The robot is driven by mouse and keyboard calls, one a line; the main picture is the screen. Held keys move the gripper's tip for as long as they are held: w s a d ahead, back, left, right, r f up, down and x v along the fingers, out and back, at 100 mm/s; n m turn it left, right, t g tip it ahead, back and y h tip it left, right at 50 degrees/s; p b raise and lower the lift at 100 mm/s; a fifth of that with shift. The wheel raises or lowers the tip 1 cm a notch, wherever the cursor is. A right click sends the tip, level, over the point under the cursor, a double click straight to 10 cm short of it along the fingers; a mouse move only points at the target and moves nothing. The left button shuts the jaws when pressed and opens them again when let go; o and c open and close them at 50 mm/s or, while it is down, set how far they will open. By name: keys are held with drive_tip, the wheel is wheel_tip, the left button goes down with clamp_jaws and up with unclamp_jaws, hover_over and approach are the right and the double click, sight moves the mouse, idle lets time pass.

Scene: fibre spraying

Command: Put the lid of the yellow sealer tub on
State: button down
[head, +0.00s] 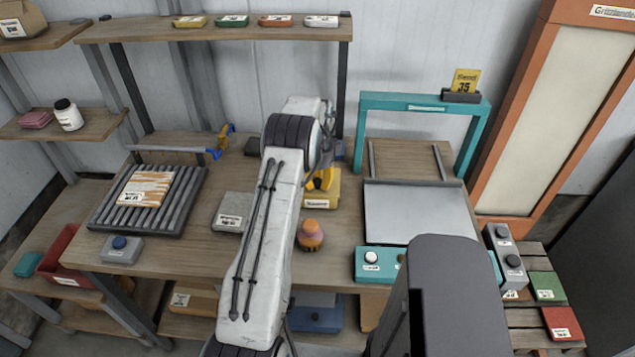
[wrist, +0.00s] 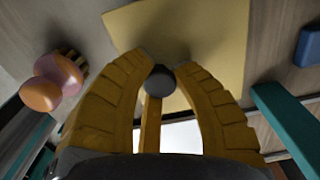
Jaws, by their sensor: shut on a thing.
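The yellow sealer tub (head: 322,190) stands on the workbench near its middle, with a white label on its front. My gripper (head: 322,180) is right over it, partly hidden behind my arm. In the wrist view, my yellow gripper fingers (wrist: 161,72) are shut on a small dark round knob (wrist: 160,83). A flat yellow square, which looks like the lid (wrist: 190,35), lies directly behind the knob. The tub's walls are hidden there. I cannot tell whether the lid rests fully on the rim.
An orange and pink knobbed object (head: 310,236) stands close in front of the tub. A grey labelled block (head: 232,212) is to the left. A teal frame (head: 424,104) with a metal plate (head: 418,212) stands to the right. A roller rack (head: 105,205) is further left.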

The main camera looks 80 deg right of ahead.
drive_tip(key=c, duration=0.9)
unclamp_jaws()
drive_tip(key=shift+c, duration=0.2)
wheel_tip(320, 180, up, 12)
idle(1.0)
